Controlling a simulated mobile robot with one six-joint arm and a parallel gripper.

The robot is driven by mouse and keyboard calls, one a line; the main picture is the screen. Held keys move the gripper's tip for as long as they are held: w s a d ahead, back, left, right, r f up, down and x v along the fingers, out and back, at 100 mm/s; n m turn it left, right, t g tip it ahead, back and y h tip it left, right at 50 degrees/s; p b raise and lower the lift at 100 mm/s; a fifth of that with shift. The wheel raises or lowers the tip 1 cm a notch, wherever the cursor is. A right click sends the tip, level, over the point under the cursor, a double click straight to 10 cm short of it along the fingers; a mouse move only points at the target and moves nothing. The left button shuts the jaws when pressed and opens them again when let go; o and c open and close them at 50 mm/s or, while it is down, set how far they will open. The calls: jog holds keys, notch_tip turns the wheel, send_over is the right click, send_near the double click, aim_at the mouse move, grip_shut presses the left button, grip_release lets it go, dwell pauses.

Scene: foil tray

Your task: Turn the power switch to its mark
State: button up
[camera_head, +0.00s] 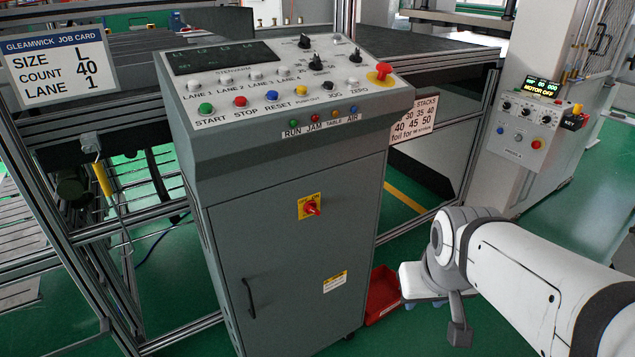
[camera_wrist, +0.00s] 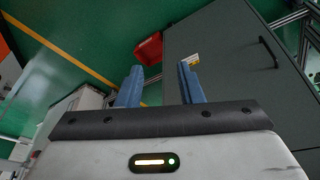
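The power switch (camera_head: 311,207) is a red rotary knob on a yellow plate, on the upper front of the grey cabinet (camera_head: 290,250) under the sloped control panel. Its plate has small lettering that I cannot read clearly. The switch does not show in the wrist view. My gripper (camera_head: 423,304) is low, to the right of the cabinet, well apart from the switch. In the wrist view, its two blue fingers (camera_wrist: 159,75) stand apart with nothing between them. The gripper is open and empty.
A red bin (camera_head: 382,294) sits on the green floor by the cabinet's right side; the wrist view shows it beyond the fingers (camera_wrist: 149,48). The cabinet door has a dark handle (camera_head: 249,298). A metal frame stands at the left. Buttons and knobs cover the panel top.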

jog(key=w+f+n+t+b, duration=0.25)
jog(key=w+f+b, duration=0.25)
jog(key=w, duration=0.4)
jog(key=n+t+y+b, duration=0.9)
jog(key=n+y+b, duration=0.1)
jog(key=n+b, duration=0.35)
send_near(315, 212)
jog(key=x, duration=0.3)
jog(key=shift+m, duration=0.4)
jog(key=b+x, duration=0.1)
jog(key=x, duration=0.5)
jog(key=shift+w+a+f, duration=0.1)
jog(key=shift+w+f, duration=0.05)
jog(key=shift+w, duration=0.05)
